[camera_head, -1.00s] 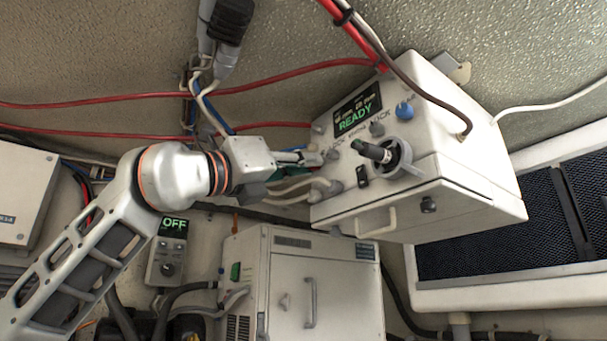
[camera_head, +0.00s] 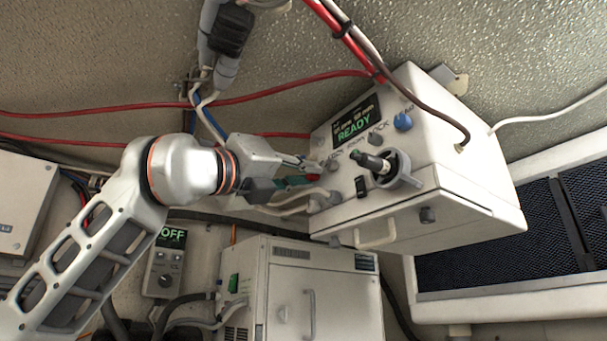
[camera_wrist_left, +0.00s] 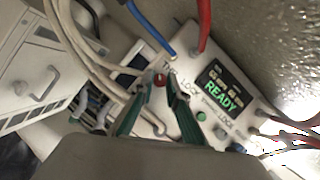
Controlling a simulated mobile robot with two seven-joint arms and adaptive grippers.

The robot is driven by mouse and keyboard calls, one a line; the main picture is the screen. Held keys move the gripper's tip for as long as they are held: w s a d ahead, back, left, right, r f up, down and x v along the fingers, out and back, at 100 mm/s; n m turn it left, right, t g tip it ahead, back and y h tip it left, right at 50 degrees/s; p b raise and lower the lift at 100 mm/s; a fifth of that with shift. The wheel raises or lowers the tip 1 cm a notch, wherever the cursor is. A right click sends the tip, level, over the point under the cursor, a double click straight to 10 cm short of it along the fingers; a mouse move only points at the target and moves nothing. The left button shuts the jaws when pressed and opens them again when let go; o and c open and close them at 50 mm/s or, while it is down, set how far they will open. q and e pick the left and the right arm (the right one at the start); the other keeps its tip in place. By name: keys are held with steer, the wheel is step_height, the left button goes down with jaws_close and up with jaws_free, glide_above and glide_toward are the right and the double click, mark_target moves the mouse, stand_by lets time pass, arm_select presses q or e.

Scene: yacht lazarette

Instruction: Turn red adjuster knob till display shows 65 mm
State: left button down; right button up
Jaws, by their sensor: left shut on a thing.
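The white control box (camera_head: 470,195) hangs on the wall with a dark display (camera_head: 355,121). The display shows a large green READY under a line of small figures that I cannot read surely; it also shows in the left wrist view (camera_wrist_left: 222,91). The red adjuster knob (camera_wrist_left: 160,80) sits on the panel beside the display, and only a little red (camera_head: 313,177) shows in the head view. My left gripper (camera_wrist_left: 161,84) is shut on the red knob, with a green finger on either side. My right gripper is in neither view.
A blue knob (camera_head: 403,122) and a black-handled lever (camera_head: 371,161) stand out from the same panel. White cables (camera_head: 290,206) run close below my left gripper. Red cables cross the wall. A white cabinet (camera_head: 325,290) stands below.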

arm_select(q)
steer(key=c, duration=2)
jaws_free()
steer(key=v, duration=1.2)
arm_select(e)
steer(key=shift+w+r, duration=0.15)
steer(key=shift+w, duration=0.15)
arm_select(q)
steer(key=shift+f, duration=0.1)
